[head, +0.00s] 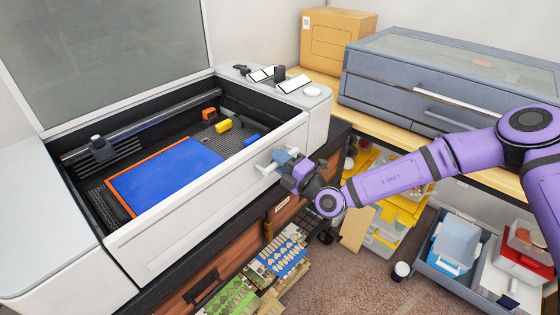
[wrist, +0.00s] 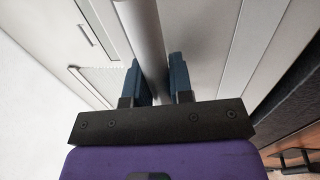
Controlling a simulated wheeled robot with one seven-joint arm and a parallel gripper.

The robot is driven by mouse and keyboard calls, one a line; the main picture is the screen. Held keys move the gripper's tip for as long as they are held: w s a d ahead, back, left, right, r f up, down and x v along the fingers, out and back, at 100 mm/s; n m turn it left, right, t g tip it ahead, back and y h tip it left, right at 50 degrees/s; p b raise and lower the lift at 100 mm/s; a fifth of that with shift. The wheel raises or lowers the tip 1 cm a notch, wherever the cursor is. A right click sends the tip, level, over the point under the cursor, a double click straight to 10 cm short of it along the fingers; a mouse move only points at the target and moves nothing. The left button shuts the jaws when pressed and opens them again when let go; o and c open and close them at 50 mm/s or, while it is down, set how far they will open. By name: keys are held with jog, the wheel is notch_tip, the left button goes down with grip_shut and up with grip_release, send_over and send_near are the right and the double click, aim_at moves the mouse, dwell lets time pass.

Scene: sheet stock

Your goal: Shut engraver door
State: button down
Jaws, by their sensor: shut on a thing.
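The white engraver (head: 205,202) stands at the left with its bed open to view. Its large glazed lid (head: 110,55) is raised at the back. A pale bar handle (head: 264,159) sticks out from its front face near the right end. My gripper (head: 282,161) is at that front face, with its blue fingers shut on the handle. In the wrist view the grey handle bar (wrist: 146,32) runs between the two fingers of my gripper (wrist: 153,78). Part of the handle is hidden by the fingers in the head view.
A blue sheet (head: 168,177), a yellow block (head: 223,126) and an orange block (head: 208,113) lie in the engraver bed. A grey drawer cabinet (head: 400,90) and a cardboard box (head: 338,40) stand at the back right. Bins (head: 445,275) stand on the floor at right.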

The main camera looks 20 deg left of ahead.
jog(key=c, duration=1.3)
grip_release()
jog(key=v, duration=1)
jog(key=shift+d, duration=0.4)
jog(key=shift+s, duration=0.1)
